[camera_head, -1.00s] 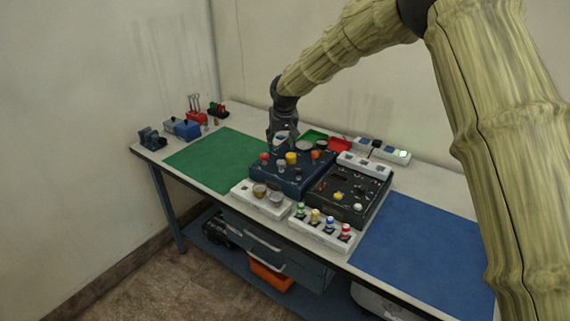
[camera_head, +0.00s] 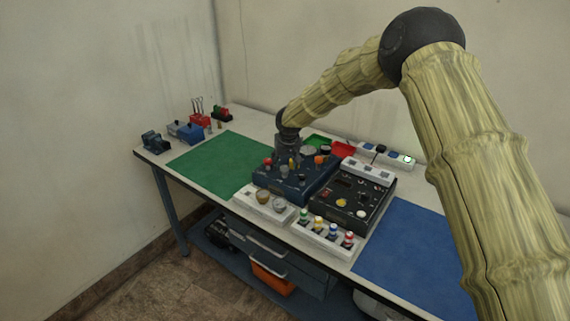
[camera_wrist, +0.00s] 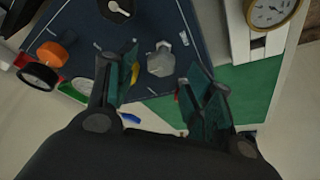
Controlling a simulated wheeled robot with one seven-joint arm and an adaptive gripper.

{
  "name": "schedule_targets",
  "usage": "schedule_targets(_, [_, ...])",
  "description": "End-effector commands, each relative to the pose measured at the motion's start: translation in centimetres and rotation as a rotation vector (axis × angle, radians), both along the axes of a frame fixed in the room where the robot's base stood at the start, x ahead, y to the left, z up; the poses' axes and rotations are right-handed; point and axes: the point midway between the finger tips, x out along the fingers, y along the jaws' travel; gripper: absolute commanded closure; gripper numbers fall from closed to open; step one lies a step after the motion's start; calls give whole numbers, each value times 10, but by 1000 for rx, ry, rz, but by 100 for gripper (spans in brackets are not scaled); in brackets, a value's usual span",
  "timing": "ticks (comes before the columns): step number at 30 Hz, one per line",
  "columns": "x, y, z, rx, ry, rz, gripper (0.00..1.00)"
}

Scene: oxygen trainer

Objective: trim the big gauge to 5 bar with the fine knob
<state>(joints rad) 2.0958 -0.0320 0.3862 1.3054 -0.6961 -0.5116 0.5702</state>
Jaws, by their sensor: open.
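The dark blue panel (camera_head: 275,192) stands on the bench. My gripper (camera_head: 288,162) is low over its left part. In the wrist view my gripper (camera_wrist: 163,75) is open, its fingers on either side of a grey faceted knob (camera_wrist: 160,62), with gaps visible. This looks like the fine knob, but I read no label. In the head view a large grey disc (camera_head: 308,150) at the panel's back may be the big gauge; its face and reading are not legible. An orange knob (camera_wrist: 50,52) and a black-rimmed dial (camera_wrist: 37,75) are left in the wrist view.
A white block with two small gauges (camera_head: 263,195) stands in front of the panel. A black control box (camera_head: 352,195) is to its right. A strip of coloured knobs (camera_head: 326,236) lies in front. Green (camera_head: 215,160) and blue (camera_head: 415,255) mats are clear.

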Motion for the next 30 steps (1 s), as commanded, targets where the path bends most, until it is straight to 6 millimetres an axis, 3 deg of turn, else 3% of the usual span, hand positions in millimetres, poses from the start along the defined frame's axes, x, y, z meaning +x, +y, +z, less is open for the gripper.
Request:
schedule_targets(9, [9,3,-20,1,-1,1,48])
schedule_targets(20, [10,3,-24,1,0,1,48])
schedule_targets(28, [10,3,-24,1,0,1,93])
schedule_targets(30, [10,3,-24,1,0,1,93])
